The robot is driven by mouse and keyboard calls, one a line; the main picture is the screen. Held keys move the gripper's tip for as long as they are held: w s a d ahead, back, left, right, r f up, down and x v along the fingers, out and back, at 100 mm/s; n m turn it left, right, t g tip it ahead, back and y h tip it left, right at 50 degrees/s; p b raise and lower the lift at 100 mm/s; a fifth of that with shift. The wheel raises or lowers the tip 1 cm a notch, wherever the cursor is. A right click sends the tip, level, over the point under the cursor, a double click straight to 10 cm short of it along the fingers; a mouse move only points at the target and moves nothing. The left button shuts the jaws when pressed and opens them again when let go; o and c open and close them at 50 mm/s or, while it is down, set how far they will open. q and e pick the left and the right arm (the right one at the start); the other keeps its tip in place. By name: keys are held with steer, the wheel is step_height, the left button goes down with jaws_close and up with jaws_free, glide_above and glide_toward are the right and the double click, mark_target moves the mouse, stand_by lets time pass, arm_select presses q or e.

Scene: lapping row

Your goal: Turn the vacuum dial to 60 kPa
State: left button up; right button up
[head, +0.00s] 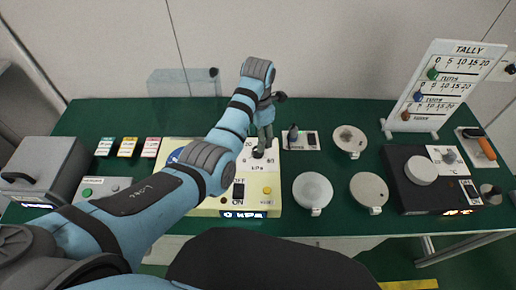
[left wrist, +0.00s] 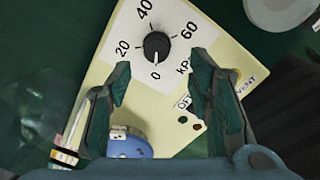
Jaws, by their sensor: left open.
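The vacuum dial (left wrist: 156,45) is a round black knob on a white scale plate marked 0, 20, 40 and 60, on a cream panel (left wrist: 100,103). Its white pointer mark faces the 0. In the head view the dial (head: 258,153) shows just below my left gripper (head: 264,138), and the panel's display (head: 243,214) reads 0 kPa. In the left wrist view my left gripper (left wrist: 162,78) is open, with its two fingers apart and nothing between them. The dial lies ahead of the fingertips; contact is not visible. My right gripper is in neither view.
The panel also bears an on/off switch (head: 239,190) and a yellow button (head: 267,190). Round pale lids (head: 312,190) and a black unit (head: 425,190) stand to the right. A tally board (head: 438,85) stands at the back right. My left arm covers the panel's left part.

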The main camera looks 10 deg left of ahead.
arm_select(q)
steer(key=f, duration=0.2)
steer(key=f+b, duration=0.1)
steer(key=f, duration=0.3)
steer(key=shift+w+f, duration=0.2)
steer(key=shift+w, duration=0.2)
steer(key=shift+w+f, duration=0.1)
steer(key=shift+f, duration=0.15)
steer(key=shift+s+r, duration=0.15)
steer(key=shift+s, duration=0.1)
steer(key=shift+c, duration=0.3)
jaws_close()
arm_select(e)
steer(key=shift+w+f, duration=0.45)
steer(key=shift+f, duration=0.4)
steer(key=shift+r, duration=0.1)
